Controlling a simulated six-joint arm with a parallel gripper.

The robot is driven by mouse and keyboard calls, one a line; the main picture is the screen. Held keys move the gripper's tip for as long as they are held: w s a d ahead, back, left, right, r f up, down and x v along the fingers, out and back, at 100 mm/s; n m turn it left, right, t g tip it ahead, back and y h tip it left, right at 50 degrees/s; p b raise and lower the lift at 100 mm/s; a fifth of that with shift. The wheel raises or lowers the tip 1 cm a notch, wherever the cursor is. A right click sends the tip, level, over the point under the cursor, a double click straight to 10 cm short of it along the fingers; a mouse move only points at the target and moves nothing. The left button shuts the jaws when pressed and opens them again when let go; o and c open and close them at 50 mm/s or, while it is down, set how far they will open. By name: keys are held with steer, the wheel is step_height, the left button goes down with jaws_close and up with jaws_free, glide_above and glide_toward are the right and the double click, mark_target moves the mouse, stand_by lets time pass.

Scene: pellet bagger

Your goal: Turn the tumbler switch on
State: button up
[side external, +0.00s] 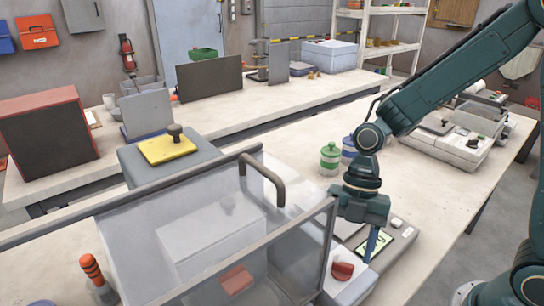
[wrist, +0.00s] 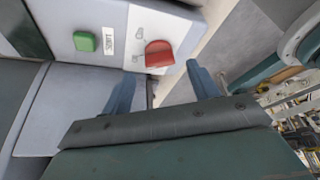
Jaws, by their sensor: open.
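A red switch knob (side external: 342,271) sits on the grey housing (side external: 352,290) at the lower right of the side external view. The wrist view shows this red switch (wrist: 159,54) near the top centre, beside printed marks. I take it to be the tumbler switch; its on or off setting cannot be read. My gripper (wrist: 161,74) is open, with the red switch just beyond and between its blue fingertips in the picture. No contact shows. In the side external view my gripper (side external: 369,256) points down just right of the switch; only one finger shows clearly.
A green button (wrist: 85,41) with a label plate (wrist: 111,34) is left of the switch. A clear-walled guard with a bent handle (side external: 262,178) stands close to the left of my gripper. A green-lidded jar (side external: 330,158) stands behind.

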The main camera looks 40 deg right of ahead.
mark_target(344, 263)
steer(key=shift+x, duration=1.5)
steer(key=c, duration=1)
